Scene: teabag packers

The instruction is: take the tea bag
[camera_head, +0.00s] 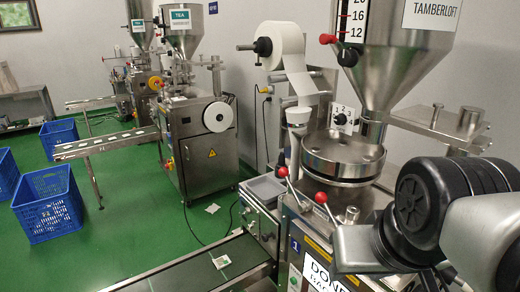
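A small pale tea bag (222,262) lies flat on the dark conveyor belt (196,275) of the nearest machine, at the bottom of the head view. It has a darker patch in its middle. Nothing touches it from above. My arm shows at the right edge as black and grey links, well to the right of the tea bag.
The nearest packing machine (343,158), with red-knobbed levers and a steel hopper (385,60), stands between my arm and the belt. A pale scrap (212,208) lies on the green floor. Farther back are more machines (200,140) and blue crates (48,203).

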